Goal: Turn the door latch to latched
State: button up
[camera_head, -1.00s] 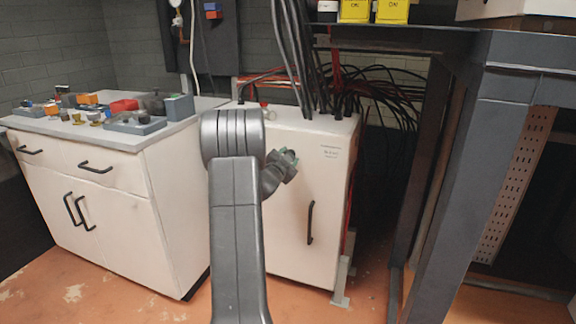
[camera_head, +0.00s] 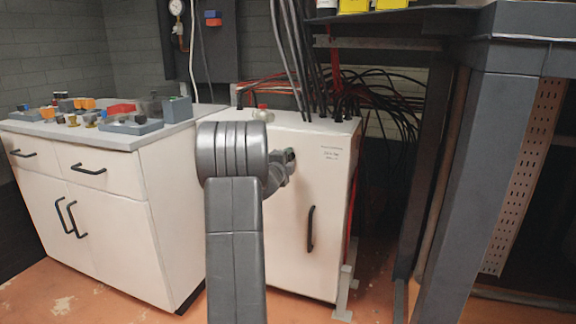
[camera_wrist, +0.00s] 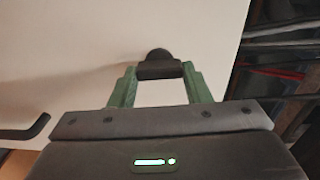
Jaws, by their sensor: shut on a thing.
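The white cabinet (camera_head: 300,200) stands in the middle, its front door closed or nearly so; I cannot tell which. The door latch (camera_wrist: 158,66) is a small dark bar on a round base, seen in the wrist view on the white door face. My gripper (camera_wrist: 158,72) has its two green fingers on either side of the dark bar and is shut on it. In the head view my gripper (camera_head: 288,158) is at the upper part of the door, small and partly hidden by my arm. The latch is hidden there.
A black door handle (camera_head: 311,228) is below the gripper. A white counter cabinet (camera_head: 110,190) with small parts on top stands at left. Black and red cables (camera_head: 375,95) hang behind the cabinet. A dark metal frame (camera_head: 470,150) stands at right.

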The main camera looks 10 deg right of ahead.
jog(key=shift+m, duration=0.5)
jog(key=o, duration=1)
jog(key=p+v, duration=0.1)
jog(key=v, duration=1.2)
jog(key=shift+s+a, duration=0.25)
jog(key=shift+s, duration=0.1)
jog(key=shift+w, duration=0.1)
jog(key=b+x, duration=0.1)
jog(key=x, duration=1.2)
jog(key=shift+w+d, duration=0.25)
jog(key=shift+d, duration=0.05)
